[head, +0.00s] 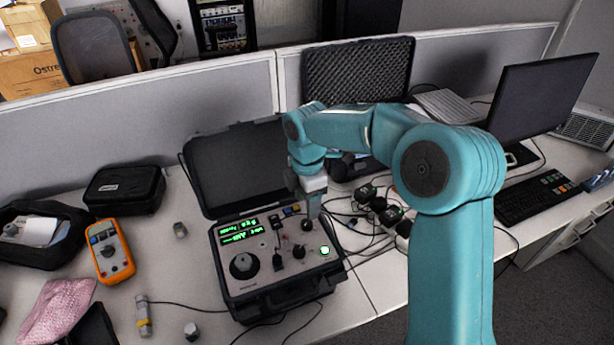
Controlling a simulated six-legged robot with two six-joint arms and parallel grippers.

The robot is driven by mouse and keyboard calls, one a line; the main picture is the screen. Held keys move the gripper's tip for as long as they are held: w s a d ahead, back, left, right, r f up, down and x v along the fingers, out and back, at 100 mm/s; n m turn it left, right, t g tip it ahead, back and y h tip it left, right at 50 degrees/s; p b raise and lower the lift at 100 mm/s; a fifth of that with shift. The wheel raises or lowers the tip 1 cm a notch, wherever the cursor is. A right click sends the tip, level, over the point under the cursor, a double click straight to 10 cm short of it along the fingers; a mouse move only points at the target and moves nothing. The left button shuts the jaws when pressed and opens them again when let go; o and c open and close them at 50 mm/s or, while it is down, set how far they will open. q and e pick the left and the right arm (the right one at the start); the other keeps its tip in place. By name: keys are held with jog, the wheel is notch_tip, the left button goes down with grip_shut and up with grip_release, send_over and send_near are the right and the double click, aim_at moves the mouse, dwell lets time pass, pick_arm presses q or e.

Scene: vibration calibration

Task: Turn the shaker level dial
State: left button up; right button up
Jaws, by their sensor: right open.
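The shaker unit (235,292) is an open black case with a grey panel, green displays and several knobs. A large black dial (243,265) sits at the panel's left front. A smaller black knob (307,225) sits at the back right of the panel, and another small knob (299,251) sits in front of it. I cannot read which one is the level dial. My right gripper (309,212) points down at the back right knob, open, with its fingers close to it. Whether the fingers touch the knob cannot be told. My left gripper is not in view.
The case lid (235,165) stands open behind the panel. An orange multimeter (109,250) and a black pouch (125,190) lie left. Cables and black adapters (378,203) clutter the right side. A monitor (540,95) and keyboard (537,198) stand far right.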

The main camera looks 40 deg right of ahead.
notch_tip(320, 180, up, 9)
jog(key=shift+r, duration=0.2)
jog(key=shift+r, duration=0.1)
dwell(0.4)
